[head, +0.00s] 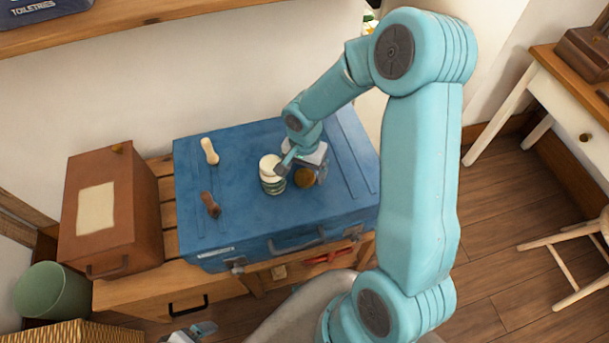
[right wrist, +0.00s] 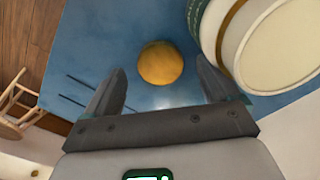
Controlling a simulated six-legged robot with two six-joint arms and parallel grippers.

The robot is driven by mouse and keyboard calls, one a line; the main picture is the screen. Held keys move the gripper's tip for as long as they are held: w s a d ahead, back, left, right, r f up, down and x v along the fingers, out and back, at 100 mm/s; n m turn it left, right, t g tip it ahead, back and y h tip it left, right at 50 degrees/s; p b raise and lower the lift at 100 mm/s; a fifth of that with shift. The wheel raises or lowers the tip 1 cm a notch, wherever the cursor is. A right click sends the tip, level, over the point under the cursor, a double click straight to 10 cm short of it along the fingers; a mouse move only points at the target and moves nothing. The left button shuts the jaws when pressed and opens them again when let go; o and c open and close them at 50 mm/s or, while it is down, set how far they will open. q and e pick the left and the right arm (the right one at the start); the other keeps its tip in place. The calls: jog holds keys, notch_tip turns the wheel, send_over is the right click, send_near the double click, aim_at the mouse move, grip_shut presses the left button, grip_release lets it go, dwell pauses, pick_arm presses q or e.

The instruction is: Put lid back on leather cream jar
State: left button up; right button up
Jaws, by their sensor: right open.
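The cream jar (head: 273,185) stands upright on the blue trunk, with a pale round top and a greenish body. In the right wrist view the jar (right wrist: 285,50) is large at the upper right, its pale round face edged by a golden band. A round golden-brown piece (right wrist: 160,64), perhaps the lid, lies on the trunk beside the jar; it also shows in the head view (head: 304,178). My right gripper (right wrist: 165,90) is open and empty above the trunk, its fingers on either side of the golden piece in the picture. My left gripper (head: 190,332) shows only partly at the bottom edge.
The blue trunk (head: 235,225) rests on a slatted wooden bench (head: 170,290).

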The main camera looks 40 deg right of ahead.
aim_at(304, 176)
jog(key=shift+f, duration=0.9)
jog(key=c, duration=1.1)
notch_tip(304, 176, up, 20)
jog(key=shift+r+p, duration=0.1)
jog(key=shift+p, duration=0.8)
